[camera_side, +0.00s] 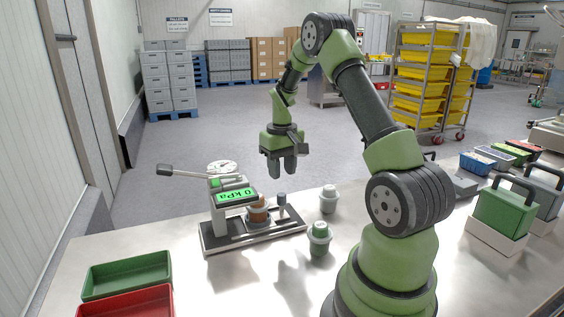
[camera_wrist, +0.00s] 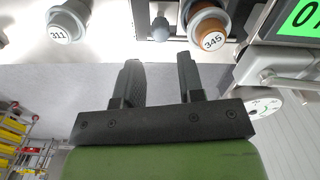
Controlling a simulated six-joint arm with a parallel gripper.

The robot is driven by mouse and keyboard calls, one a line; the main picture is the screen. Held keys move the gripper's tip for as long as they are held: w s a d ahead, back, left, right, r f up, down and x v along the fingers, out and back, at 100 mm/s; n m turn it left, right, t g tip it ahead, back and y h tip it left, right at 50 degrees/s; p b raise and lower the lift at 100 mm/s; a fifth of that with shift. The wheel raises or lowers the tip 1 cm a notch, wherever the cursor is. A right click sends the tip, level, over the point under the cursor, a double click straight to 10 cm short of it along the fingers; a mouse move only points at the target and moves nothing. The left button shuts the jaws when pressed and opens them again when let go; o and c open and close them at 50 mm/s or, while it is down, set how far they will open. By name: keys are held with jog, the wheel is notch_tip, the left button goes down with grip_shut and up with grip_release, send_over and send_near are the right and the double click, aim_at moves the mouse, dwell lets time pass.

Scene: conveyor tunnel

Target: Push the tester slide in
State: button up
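The tester (camera_side: 236,198) stands on the steel table in the side view; its green display reads 0 kPa, and part of the display (camera_wrist: 304,20) shows in the wrist view. An orange-brown cup marked 345 (camera_wrist: 211,32) stands on the slide just beside the tester head; it also shows in the side view (camera_side: 259,214). A grey knob on a post (camera_side: 282,203) stands to the cup's right; it also shows in the wrist view (camera_wrist: 160,30). My gripper (camera_side: 281,175) points down, open and empty, above and behind the knob; a gap shows between its fingers (camera_wrist: 158,62).
Two grey-white cups (camera_side: 328,199) (camera_side: 319,239) stand right of the tester; one is marked 311 (camera_wrist: 60,32). A lever (camera_side: 180,171) sticks out left from the tester, near a round gauge (camera_side: 222,166). Green (camera_side: 128,271) and red (camera_side: 125,304) trays lie front left.

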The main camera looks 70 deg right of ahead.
aim_at(282, 194)
jog(key=shift+r, duration=1.1)
jog(key=shift+o, duration=1.4)
jog(key=shift+m, duration=0.3)
notch_tip(282, 194, down, 10)
jog(key=m+y, duration=0.1)
jog(key=m, duration=0.4)
jog(key=m+t+y, duration=0.1)
jog(key=m, duration=0.5)
jog(key=m+t+y, duration=0.1)
jog(key=m, duration=0.5)
jog(key=shift+y, duration=0.3)
grip_shut()
